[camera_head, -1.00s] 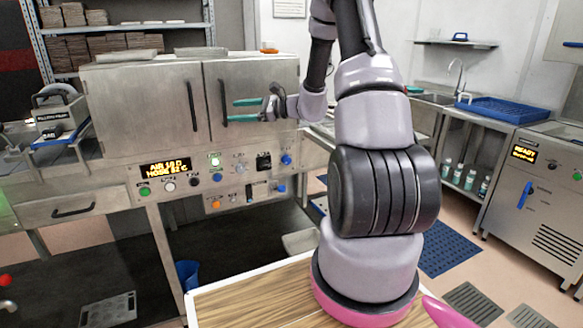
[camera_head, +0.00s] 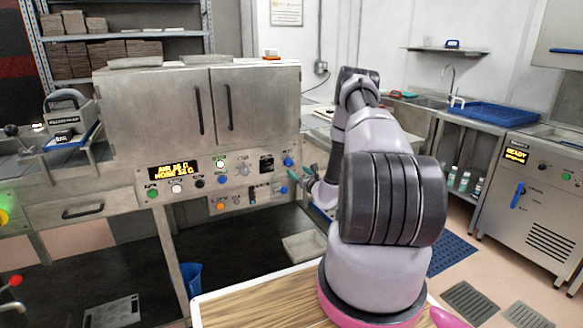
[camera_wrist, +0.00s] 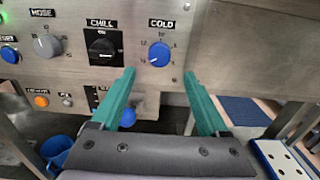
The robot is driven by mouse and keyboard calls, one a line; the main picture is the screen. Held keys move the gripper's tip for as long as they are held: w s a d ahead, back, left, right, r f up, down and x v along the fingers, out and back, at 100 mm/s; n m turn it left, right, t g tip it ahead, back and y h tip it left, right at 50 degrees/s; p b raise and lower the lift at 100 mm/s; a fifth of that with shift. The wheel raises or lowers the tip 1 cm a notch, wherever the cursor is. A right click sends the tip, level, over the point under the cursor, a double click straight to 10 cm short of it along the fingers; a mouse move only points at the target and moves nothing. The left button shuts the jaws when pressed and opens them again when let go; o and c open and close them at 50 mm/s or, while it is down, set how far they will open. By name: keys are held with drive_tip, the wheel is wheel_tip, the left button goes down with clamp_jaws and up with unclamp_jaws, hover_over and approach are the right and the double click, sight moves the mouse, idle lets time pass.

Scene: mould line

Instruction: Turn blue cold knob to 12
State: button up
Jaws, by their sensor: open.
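The blue COLD knob (camera_wrist: 159,53) sits on the steel control panel under its COLD label, with small numbers around it. Its exact setting is too small to read surely. It also shows at the right end of the panel's upper row in the head view (camera_head: 288,162). My gripper (camera_wrist: 159,75) is open and empty, its two teal fingers pointing toward the panel. In the wrist view the knob appears just above and between the fingertips, apart from both. In the head view my gripper (camera_head: 303,173) is close to the panel's right end, partly behind my arm.
Another blue knob (camera_wrist: 127,117) is lower, seen near the left finger. Cabinet doors (camera_head: 255,105) stand above the panel. A blue bucket (camera_head: 191,276) is below.

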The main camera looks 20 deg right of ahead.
sight(290, 164)
drive_tip(key=w, duration=0.7)
drive_tip(key=shift+w+a, duration=0.1)
drive_tip(key=shift+a, duration=0.05)
clamp_jaws()
